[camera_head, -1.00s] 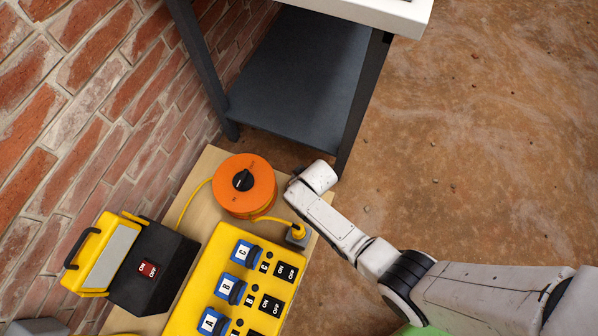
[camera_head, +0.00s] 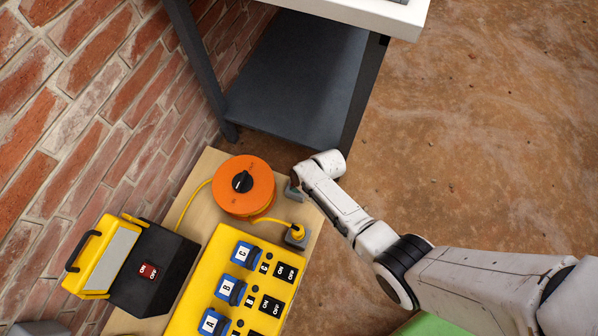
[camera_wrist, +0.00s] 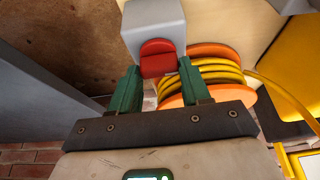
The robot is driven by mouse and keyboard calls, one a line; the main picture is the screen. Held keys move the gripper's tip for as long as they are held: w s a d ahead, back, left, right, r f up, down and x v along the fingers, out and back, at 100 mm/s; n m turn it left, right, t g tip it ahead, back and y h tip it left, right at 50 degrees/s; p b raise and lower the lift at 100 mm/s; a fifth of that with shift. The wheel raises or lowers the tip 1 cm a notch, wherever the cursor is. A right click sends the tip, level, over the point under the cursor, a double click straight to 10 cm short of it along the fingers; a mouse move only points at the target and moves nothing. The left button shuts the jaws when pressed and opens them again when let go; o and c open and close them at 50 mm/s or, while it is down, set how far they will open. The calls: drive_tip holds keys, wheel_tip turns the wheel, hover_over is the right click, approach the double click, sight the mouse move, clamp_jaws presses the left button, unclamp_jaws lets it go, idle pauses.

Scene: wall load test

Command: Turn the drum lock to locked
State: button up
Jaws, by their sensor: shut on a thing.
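An orange cable drum (camera_head: 243,188) with a black knob (camera_head: 242,181) on its top stands on the wooden board, and yellow cable shows wound on it in the wrist view (camera_wrist: 212,75). Beside it is a grey block (camera_wrist: 155,22) with a rounded red piece (camera_wrist: 158,60) on its near face, perhaps the drum lock. Part of the block shows in the head view (camera_head: 291,191) at the board's edge. My gripper (camera_wrist: 160,69) is shut on the red piece, its green fingers on either side. In the head view my wrist hides the gripper. No lock marking is readable.
A yellow switch box (camera_head: 205,283) with blue sockets stands nearer me on the board (camera_head: 200,205). A black and yellow unit (camera_head: 150,268) is by the brick wall (camera_head: 70,110). A dark-legged table (camera_head: 375,14) stands behind. The floor to the right is open.

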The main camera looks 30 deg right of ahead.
idle(0.3)
drive_tip(key=o, duration=1.1)
drive_tip(key=shift+c, duration=0.2)
drive_tip(key=p+v, duration=0.5)
drive_tip(key=v, duration=0.5)
drive_tip(key=shift+s+r+p, duration=0.15)
drive_tip(key=shift+r+p, duration=0.2)
drive_tip(key=s+d+r+m+g+h, duration=0.1)
drive_tip(key=s+d+r+m+h, duration=0.2)
drive_tip(key=s+r, duration=0.75)
drive_tip(key=s+d+r+m+g, duration=0.2)
drive_tip(key=s+r+m, duration=0.3)
drive_tip(key=s+r, duration=0.5)
wheel_tip(320, 180, up, 21)
drive_tip(key=w+p, duration=0.1)
drive_tip(key=p, duration=2)
